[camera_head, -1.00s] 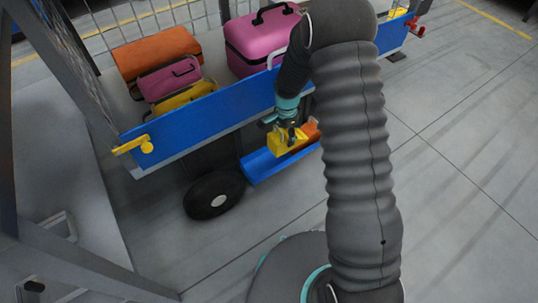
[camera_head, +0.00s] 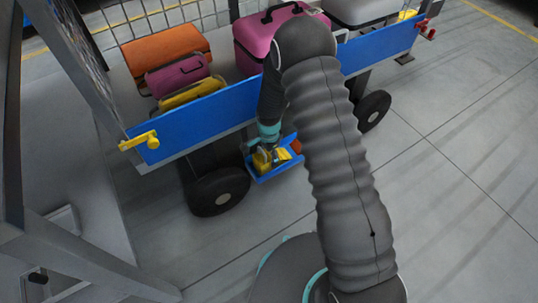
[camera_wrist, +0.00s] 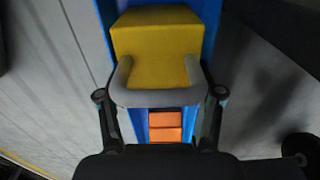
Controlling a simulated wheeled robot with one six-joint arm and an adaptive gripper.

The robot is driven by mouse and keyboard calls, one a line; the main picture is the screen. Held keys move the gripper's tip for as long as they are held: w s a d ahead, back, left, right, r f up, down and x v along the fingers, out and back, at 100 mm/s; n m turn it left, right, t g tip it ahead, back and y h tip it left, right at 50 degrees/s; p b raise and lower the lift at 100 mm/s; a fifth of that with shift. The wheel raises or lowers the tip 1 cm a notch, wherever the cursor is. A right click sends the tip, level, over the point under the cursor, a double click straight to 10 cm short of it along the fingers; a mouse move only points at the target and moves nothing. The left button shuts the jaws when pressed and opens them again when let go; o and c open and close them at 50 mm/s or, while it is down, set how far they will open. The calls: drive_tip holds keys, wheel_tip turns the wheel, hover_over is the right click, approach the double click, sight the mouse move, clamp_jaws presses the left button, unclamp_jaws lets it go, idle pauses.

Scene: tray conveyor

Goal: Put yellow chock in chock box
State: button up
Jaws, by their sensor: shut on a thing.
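The yellow chock (camera_wrist: 157,42) is between the fingers of my gripper (camera_wrist: 160,105), which is shut on it. A grey U-shaped part borders the chock's near side in the wrist view. In the head view my gripper (camera_head: 264,158) is low beside the cart, over the blue chock box (camera_head: 275,176). Yellow shows at the gripper there, partly covered by it. The box (camera_wrist: 215,10) is behind the chock in the wrist view, its blue edges showing on both sides. I cannot tell whether the chock touches the box. Orange blocks (camera_wrist: 165,126) lie in the box.
The cart's blue side rail (camera_head: 200,122) is just above the box and close to my arm. A black wheel (camera_head: 218,191) stands left of the box, another (camera_head: 373,110) to the right. Pink (camera_head: 262,42) and orange (camera_head: 165,55) cases sit on the cart. Floor in front is clear.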

sight(269, 154)
drive_tip(key=shift+f, duration=0.15)
drive_tip(key=o, duration=1.7)
drive_tip(key=shift+r, duration=3.9)
